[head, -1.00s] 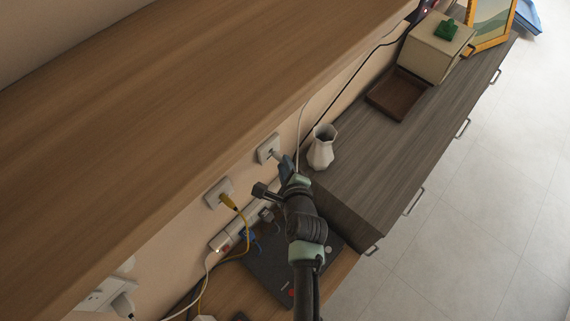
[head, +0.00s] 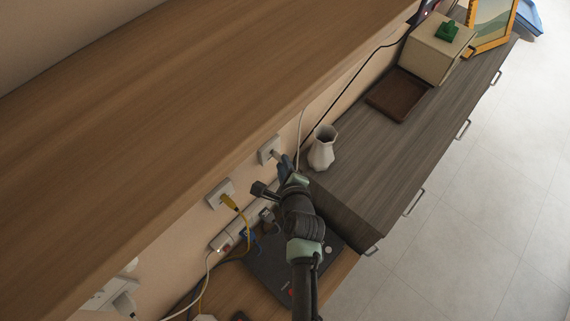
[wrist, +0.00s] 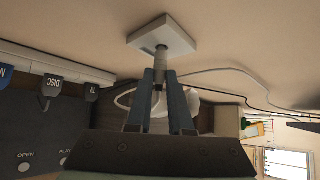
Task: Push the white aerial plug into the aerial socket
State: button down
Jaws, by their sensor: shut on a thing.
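The aerial socket is a square white wall plate (head: 269,150), which fills the top middle of the wrist view (wrist: 175,38). My gripper (head: 284,164) is right in front of it, with its two blue-grey fingers (wrist: 161,80) shut on the aerial plug (wrist: 161,54). The plug points at the plate, and its front end meets the middle of the plate. I cannot tell how deep it sits. The fingers hide much of the plug, and a pale cable loops behind them in the wrist view.
A white vase (head: 321,148) stands close right of my gripper on the grey cabinet (head: 375,170). A second wall plate (head: 219,194) holds a yellow cable. A dark box with labelled plugs (wrist: 50,125) lies below. The wooden shelf (head: 200,90) overhangs the wall.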

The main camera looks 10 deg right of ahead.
jog(key=shift+w+a, duration=0.2)
jog(key=shift+w, duration=0.1)
jog(key=c, duration=0.7)
grip_release()
jog(key=shift+c, duration=0.2)
jog(key=s+d+b, duration=0.1)
jog(key=s+d, duration=0.4)
jog(key=s, duration=0.2)
jog(key=shift+s, duration=0.25)
